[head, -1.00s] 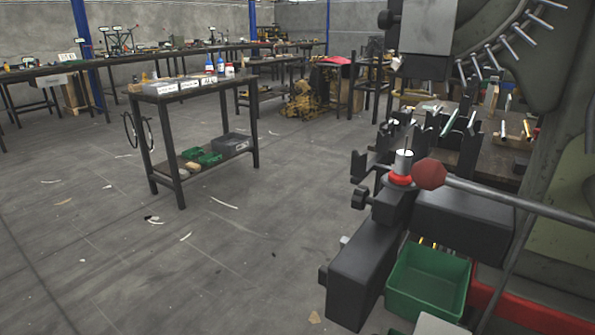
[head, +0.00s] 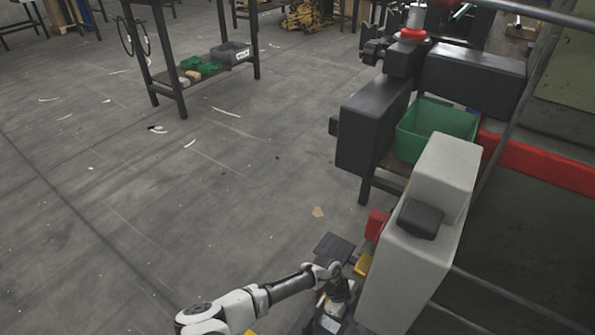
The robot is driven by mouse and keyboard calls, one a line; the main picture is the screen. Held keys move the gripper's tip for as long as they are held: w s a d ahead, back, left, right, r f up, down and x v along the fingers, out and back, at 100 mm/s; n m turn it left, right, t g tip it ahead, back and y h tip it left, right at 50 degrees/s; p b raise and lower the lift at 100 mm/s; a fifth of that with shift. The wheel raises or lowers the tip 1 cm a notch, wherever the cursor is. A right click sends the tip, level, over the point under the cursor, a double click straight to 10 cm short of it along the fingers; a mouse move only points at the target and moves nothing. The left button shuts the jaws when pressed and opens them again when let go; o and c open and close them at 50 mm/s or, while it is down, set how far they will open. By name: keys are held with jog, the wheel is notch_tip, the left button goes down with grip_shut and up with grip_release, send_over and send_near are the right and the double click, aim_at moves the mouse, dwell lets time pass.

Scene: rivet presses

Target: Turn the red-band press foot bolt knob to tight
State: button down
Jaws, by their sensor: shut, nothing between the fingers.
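My arm enters at the bottom left in the head view and reaches right, and my gripper (head: 340,290) is the dark part at its far end. It looks shut and holds nothing that I can see; its fingertips are too small and partly hidden to make out. The red band (head: 413,33) of the press rings the foot of a grey cylinder at the top, cut by the frame edge. It is well above and beyond my gripper in the picture. I cannot make out the foot bolt knob for certain, nor its setting.
A large pale block (head: 435,175) with a dark inset stands right of my gripper. A green bin (head: 437,130) sits behind it, beside a black arm of the press (head: 372,125). A bench shelf (head: 215,68) is at the upper left. The floor (head: 130,200) on the left is mostly clear.

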aim_at(365, 329)
notch_tip(365, 329, down, 4)
jog(key=b, duration=0.3)
jog(key=shift+f, duration=0.1)
jog(key=shift+s+d, duration=0.1)
jog(key=shift+d, duration=0.2)
dwell(0.6)
